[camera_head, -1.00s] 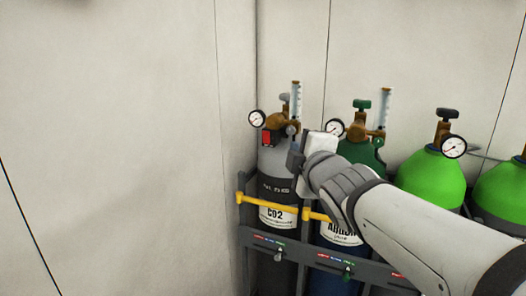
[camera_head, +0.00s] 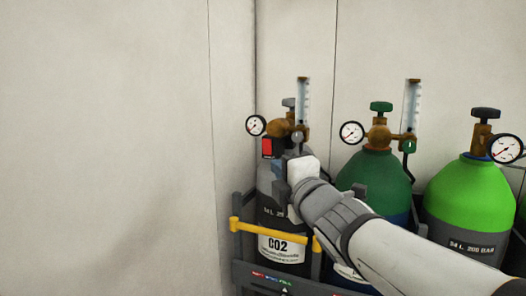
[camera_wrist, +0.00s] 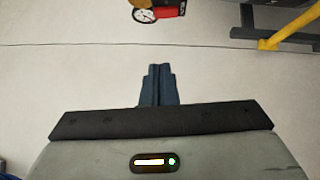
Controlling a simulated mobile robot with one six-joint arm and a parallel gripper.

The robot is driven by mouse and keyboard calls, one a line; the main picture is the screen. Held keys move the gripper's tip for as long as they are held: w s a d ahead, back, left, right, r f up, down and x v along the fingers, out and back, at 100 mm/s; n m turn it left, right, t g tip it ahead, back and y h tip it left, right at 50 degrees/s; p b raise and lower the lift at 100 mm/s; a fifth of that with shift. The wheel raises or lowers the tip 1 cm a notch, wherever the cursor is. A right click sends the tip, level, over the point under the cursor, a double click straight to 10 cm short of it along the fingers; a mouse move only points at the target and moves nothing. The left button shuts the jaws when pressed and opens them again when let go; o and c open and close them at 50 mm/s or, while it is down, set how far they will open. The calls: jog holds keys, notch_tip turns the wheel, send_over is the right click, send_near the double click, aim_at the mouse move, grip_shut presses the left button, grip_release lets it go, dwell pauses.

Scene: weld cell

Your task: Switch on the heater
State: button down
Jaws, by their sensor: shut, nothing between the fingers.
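The heater, a small dark box with a red switch face (camera_head: 267,147), sits on the brass regulator of the grey CO2 cylinder (camera_head: 270,180). I cannot tell its switch state. My gripper (camera_head: 279,168) is shut and empty, just below and right of the heater in the head view, partly hidden by its own body. In the wrist view, the dark fingertips (camera_wrist: 158,72) are together and point up the picture. The red heater part (camera_wrist: 171,9) shows beyond them at the top edge, apart from them, with the gauge (camera_wrist: 144,14) at its left.
A yellow bar (camera_head: 262,231) crosses the CO2 cylinder's front. A dark green cylinder (camera_head: 372,178) with gauge and flow tube stands to the right, then a bright green one (camera_head: 470,200). A pale wall (camera_head: 110,130) leaves free room at left.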

send_near(268, 147)
jog(key=w+a, duration=0.2)
jog(key=a, duration=0.3)
jog(key=w, duration=0.1)
jog(key=w+r, duration=0.1)
jog(key=w+d, duration=0.1)
jog(key=shift+w+d+r+p, duration=0.1)
jog(key=shift+r+p, duration=0.25)
jog(key=shift+w+d, duration=0.15)
jog(key=shift+w, duration=0.25)
